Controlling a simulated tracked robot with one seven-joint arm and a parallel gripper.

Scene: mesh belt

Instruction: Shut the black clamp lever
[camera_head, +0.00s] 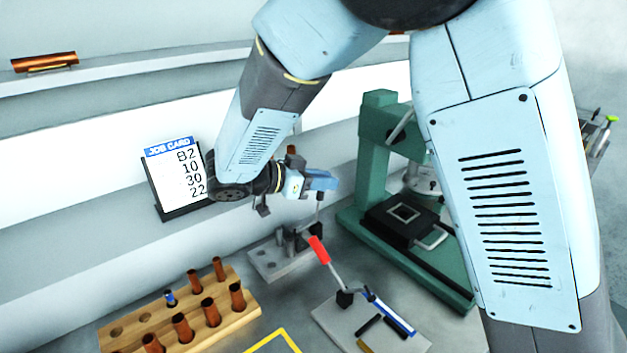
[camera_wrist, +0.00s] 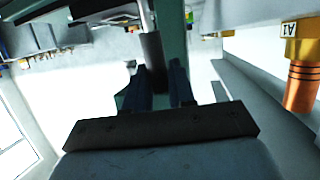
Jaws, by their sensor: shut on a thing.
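My gripper (camera_head: 323,184) is above the grey plate (camera_head: 268,262) with the black clamp. In the wrist view, its two dark fingers (camera_wrist: 158,82) are shut around the black grip of the clamp lever (camera_wrist: 152,55), and a metal rod runs on from the grip. In the head view, the lever's thin rod (camera_head: 319,206) stands nearly upright between the gripper and the clamp body. The grip itself is mostly hidden there by the jaws.
A red-handled clamp (camera_head: 318,250) stands close in front on another plate (camera_head: 333,325). A green press (camera_head: 378,130) is to the right. A wooden rack (camera_head: 247,317) with copper pieces is at front left, and a job card (camera_head: 178,172) stands behind.

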